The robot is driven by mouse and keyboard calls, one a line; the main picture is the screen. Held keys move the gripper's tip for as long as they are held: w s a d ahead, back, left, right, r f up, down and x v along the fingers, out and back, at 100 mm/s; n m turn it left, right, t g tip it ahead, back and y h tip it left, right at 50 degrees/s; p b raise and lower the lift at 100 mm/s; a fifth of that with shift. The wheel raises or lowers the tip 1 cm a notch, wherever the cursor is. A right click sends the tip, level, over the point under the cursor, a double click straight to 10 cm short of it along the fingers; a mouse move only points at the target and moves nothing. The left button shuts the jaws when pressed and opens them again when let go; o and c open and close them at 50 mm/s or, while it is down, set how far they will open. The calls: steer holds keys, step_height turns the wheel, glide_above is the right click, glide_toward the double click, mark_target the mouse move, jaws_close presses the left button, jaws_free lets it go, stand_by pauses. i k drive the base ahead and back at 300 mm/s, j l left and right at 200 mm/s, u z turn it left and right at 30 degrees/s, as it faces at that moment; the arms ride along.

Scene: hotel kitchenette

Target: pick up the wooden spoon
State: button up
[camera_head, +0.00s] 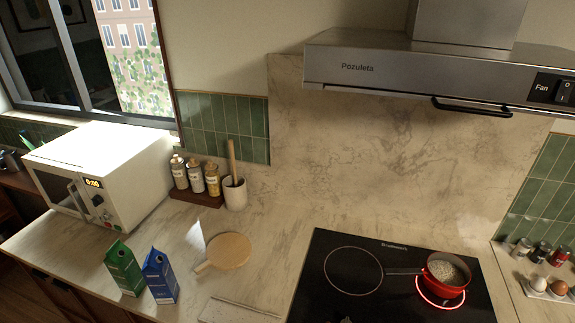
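The wooden spoon (232,160) stands upright in a white crock (235,195) on the counter, against the back wall. Its handle sticks up above the rim. Its lower part is hidden inside the crock, along with a darker utensil that I cannot make out. My gripper is not in view.
Several bottles in a wooden rack (196,197) stand just left of the crock, then a white microwave (130,165). A round wooden board (230,250) and two cartons (160,277) are in front. Right are a cooktop (330,290) with a red pot (443,275) on a glowing ring, and a hood (400,70) overhead.

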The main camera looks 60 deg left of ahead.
mark_target(231, 141)
steer(key=u, duration=2.65)
steer(key=z, duration=1.5)
steer(key=u, duration=1.5)
steer(key=i+j+z, duration=0.2)
steer(key=j, duration=0.4)
steer(key=i+j+z, duration=0.2)
steer(key=j, duration=0.4)
steer(key=i+j+z, duration=0.15)
steer(key=j, duration=0.5)
steer(key=i+j+z, duration=0.2)
steer(key=j, duration=0.45)
steer(key=j+z, duration=0.2)
steer(key=j, duration=0.45)
